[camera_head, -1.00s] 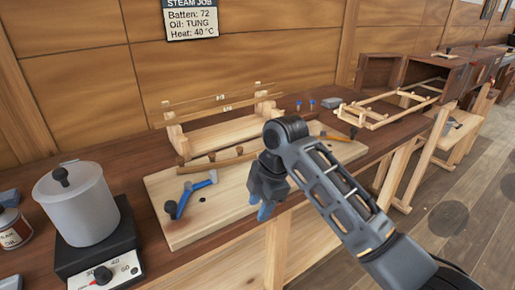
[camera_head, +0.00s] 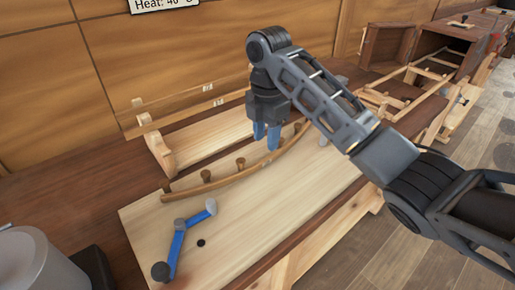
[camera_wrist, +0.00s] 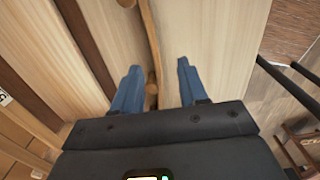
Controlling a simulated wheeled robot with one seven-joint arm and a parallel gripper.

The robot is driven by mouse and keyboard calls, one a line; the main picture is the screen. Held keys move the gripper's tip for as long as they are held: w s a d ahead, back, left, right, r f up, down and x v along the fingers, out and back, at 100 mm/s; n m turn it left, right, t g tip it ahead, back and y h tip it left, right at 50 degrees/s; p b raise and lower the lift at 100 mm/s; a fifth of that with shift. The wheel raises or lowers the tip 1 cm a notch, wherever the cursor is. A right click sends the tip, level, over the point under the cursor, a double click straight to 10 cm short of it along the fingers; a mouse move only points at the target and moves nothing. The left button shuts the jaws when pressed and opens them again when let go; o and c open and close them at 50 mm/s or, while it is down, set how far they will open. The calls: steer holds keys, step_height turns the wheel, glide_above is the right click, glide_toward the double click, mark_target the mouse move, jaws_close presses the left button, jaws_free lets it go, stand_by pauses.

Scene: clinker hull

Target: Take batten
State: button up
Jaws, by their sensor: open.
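Two thin straight battens (camera_head: 180,112) with small white tags lie across a wooden rack (camera_head: 160,150) at the back of the bench. A curved wooden strip (camera_head: 215,183) lies along short pegs on a pale board (camera_head: 250,200) in front of it. My gripper (camera_head: 266,137) is open and points down over the curved strip, to the right of the rack. In the wrist view the curved strip (camera_wrist: 153,40) and a peg (camera_wrist: 151,88) show between the blue fingers (camera_wrist: 158,66). I cannot tell how high the fingers are above the strip. Nothing is held.
A blue lever clamp (camera_head: 180,235) lies on the board's near left. A grey pot (camera_head: 35,262) stands at the lower left. A wooden ladder-like frame (camera_head: 400,90) and dark boxes (camera_head: 440,60) are at the right. The board's front right is clear.

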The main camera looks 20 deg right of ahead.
mark_target(265, 159)
steer(key=shift+w+f, duration=0.2)
step_height(265, 159, down, 2)
steer(key=shift+f+b, duration=0.25)
steer(key=shift+b, duration=0.5)
steer(key=shift+w+d+f+p, duration=0.15)
steer(key=shift+f+p, duration=0.1)
steer(key=shift+f, duration=0.95)
steer(key=shift+w+d+f+p, duration=0.15)
steer(key=shift+f+p, duration=0.1)
steer(key=shift+f, duration=0.95)
steer(key=shift+a, duration=0.1)
jaws_close()
